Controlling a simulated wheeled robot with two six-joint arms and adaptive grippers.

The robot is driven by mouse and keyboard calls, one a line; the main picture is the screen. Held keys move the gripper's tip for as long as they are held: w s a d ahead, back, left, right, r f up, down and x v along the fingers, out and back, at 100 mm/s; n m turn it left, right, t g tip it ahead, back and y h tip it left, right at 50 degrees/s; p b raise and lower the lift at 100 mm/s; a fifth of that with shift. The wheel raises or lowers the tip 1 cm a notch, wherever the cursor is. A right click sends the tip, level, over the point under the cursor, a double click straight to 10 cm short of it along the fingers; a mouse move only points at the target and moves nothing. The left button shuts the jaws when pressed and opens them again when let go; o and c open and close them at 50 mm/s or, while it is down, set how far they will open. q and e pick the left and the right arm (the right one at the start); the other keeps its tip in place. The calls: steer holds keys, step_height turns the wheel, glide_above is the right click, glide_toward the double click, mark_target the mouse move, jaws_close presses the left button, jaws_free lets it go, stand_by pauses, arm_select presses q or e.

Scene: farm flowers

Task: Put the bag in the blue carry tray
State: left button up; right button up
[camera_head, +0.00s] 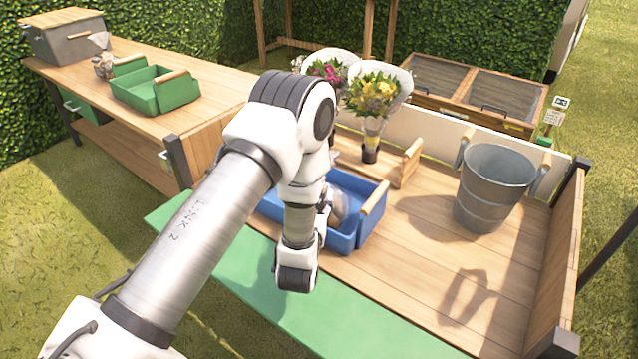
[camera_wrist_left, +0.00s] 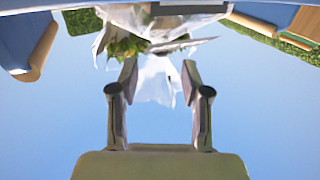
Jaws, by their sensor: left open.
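The blue carry tray (camera_head: 371,219) stands on the wooden bench, partly hidden behind my left arm. A clear bag (camera_wrist_left: 125,42) with green contents lies over the blue tray floor in the wrist view. In the head view a greyish, shiny shape that looks like this bag (camera_head: 340,209) shows inside the tray beside my wrist. My left gripper (camera_wrist_left: 159,78) is open, its two fingertips apart at the near edge of the bag, with clear film between and beyond them. In the head view its fingers are hidden behind my wrist. My right gripper is not in view.
A grey metal bucket (camera_head: 494,187) stands to the right on the bench. Two wrapped bouquets (camera_head: 373,95) stand behind the tray, near a wooden holder (camera_head: 404,165). A green tray (camera_head: 155,90) and a lidded box (camera_head: 66,38) are on the left bench. The bench's front right is clear.

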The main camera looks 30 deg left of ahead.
arm_select(q)
steer(key=v, duration=0.6)
steer(key=shift+s, duration=0.35)
steer(key=shift+d, duration=0.1)
stand_by(0.6)
